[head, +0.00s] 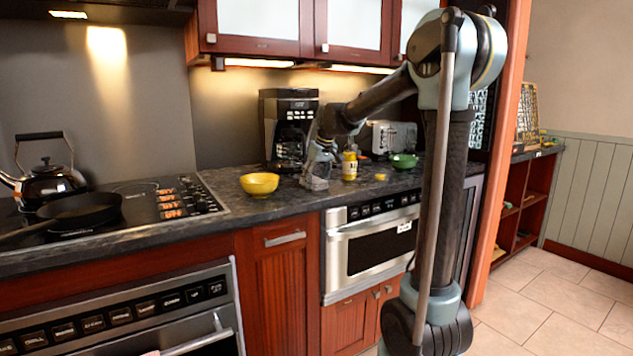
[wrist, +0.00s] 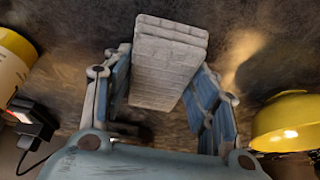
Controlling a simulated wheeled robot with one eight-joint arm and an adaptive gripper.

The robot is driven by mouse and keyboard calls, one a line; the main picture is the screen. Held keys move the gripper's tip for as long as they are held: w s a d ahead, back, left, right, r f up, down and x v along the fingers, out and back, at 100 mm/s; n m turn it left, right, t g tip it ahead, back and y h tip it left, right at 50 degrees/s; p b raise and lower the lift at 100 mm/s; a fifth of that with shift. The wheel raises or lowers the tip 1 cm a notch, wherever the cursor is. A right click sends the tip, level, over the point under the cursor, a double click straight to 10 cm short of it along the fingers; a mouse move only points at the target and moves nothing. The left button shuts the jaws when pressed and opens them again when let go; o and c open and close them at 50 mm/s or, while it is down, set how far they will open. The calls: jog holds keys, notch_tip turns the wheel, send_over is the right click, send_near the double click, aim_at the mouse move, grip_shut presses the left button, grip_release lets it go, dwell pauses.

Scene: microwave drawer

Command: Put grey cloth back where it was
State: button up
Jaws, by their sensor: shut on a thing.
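The grey cloth (wrist: 168,62) is a folded, layered pale block between my gripper's fingers in the wrist view. In the head view the cloth (head: 314,184) shows small and grey, low at the counter beside the coffee maker. I cannot tell whether it touches the counter. My gripper (head: 317,172) points down and is shut on the cloth.
A yellow bowl (head: 259,184) stands left of the cloth, and a yellow bottle (head: 349,166) right of it. The coffee maker (head: 288,125) is behind. A green bowl (head: 404,161) and a toaster (head: 392,137) are further right. The dark counter (head: 282,204) is clear in front.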

jog(key=o, duration=1.5)
jog(key=v, duration=1.2)
jog(key=s+d+f+m+h, duration=0.1)
jog(key=s+d+f+m, duration=0.1)
jog(key=s+d+f, duration=0.65)
jog(key=s+d+f+m, duration=0.1)
jog(key=s+d+f, duration=0.4)
jog(key=s, duration=0.6)
jog(key=s+d+f+m, duration=0.1)
jog(key=s+d+f, duration=0.1)
jog(key=s+f, duration=0.3)
jog(key=s+d+f+m+g+h, duration=0.1)
jog(key=s+d+f, duration=0.2)
jog(key=s+f, duration=0.3)
jog(key=s+d+f+m, duration=0.1)
jog(key=s+d+f, duration=0.1)
jog(key=s+f, duration=0.3)
jog(key=shift+s+d+f+m, duration=0.3)
jog(key=shift+s+d+f, duration=0.05)
jog(key=shift+f, duration=0.2)
